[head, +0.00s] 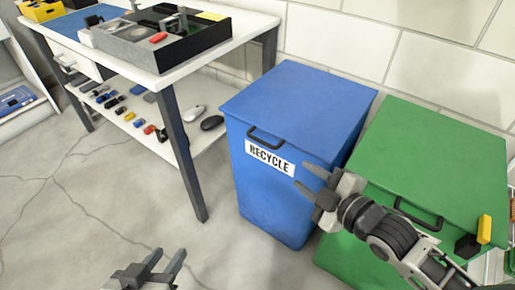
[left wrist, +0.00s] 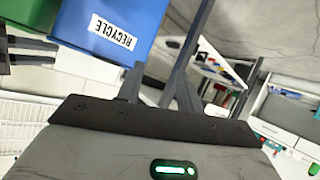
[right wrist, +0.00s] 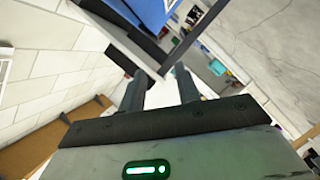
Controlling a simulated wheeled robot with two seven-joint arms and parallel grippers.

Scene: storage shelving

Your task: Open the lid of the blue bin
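The blue bin (head: 275,200) stands upright with its flat lid (head: 300,98) closed. A black handle (head: 265,138) is at the lid's front edge, above a white RECYCLE label (head: 270,157). The bin also shows upside down in the left wrist view (left wrist: 140,14). My right gripper (head: 302,176) is open and empty, in front of the bin's right side and right of the label in the head view. My left gripper (head: 168,254) is open and empty, low at the bottom edge, left of the bin and away from it.
A green bin (head: 430,160) with a black handle stands right of the blue bin, partly behind my right arm. A white table (head: 115,48) with a lower shelf of small items stands to the left, its dark leg (head: 185,155) near the bin. The floor (head: 90,220) at front left is clear.

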